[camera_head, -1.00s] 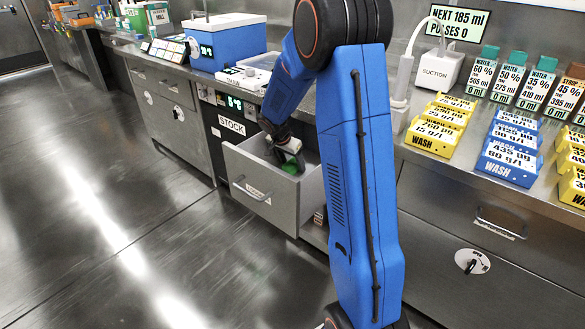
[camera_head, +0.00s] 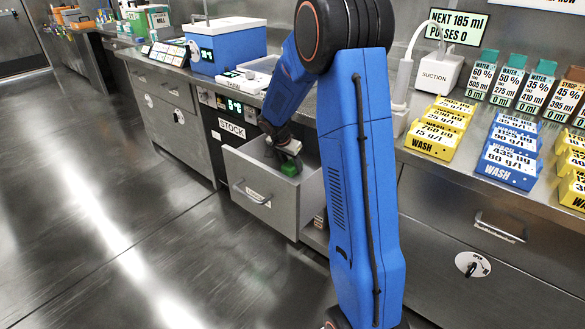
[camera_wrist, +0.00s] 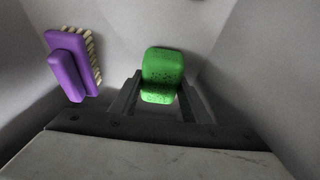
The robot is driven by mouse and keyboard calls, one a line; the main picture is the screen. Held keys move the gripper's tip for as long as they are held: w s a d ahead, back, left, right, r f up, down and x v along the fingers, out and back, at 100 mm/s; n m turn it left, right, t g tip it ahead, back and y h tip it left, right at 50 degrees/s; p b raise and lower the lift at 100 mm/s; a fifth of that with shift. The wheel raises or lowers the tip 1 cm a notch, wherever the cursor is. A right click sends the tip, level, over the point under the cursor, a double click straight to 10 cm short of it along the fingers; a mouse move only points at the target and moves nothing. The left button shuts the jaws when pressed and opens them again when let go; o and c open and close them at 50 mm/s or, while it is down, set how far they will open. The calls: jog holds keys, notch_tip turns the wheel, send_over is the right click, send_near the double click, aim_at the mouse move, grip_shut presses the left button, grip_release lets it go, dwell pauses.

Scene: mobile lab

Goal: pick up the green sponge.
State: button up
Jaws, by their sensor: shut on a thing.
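The green sponge (camera_wrist: 161,68) is between the two fingers of my gripper (camera_wrist: 160,92) in the wrist view. My gripper is shut on it. In the head view, the sponge (camera_head: 290,169) shows below my gripper (camera_head: 289,158), inside or just above the open drawer (camera_head: 262,211). I cannot tell from the picture how far the sponge is from the drawer floor. A purple brush (camera_wrist: 72,62) with pale bristles lies in the drawer to the left of the sponge in the wrist view.
The drawer walls stand around my gripper. The steel counter (camera_head: 425,160) above holds yellow and blue WASH boxes (camera_head: 510,150), a suction unit (camera_head: 439,71) and a blue box with a white lid (camera_head: 226,48). The floor (camera_head: 100,220) at the left is clear.

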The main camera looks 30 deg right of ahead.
aim_at(286, 167)
jog(key=a, duration=0.1)
jog(key=s+a, duration=0.1)
jog(key=a, duration=0.1)
jog(key=shift+s+a+f, duration=0.1)
jog(key=shift+s, duration=0.05)
jog(key=shift+a+r, duration=0.2)
jog(key=shift+r, duration=0.5)
notch_tip(286, 167, up, 12)
jog(key=shift+r, duration=0.2)
jog(key=shift+s, duration=0.1)
jog(key=o, duration=0.4)
jog(key=c, duration=0.3)
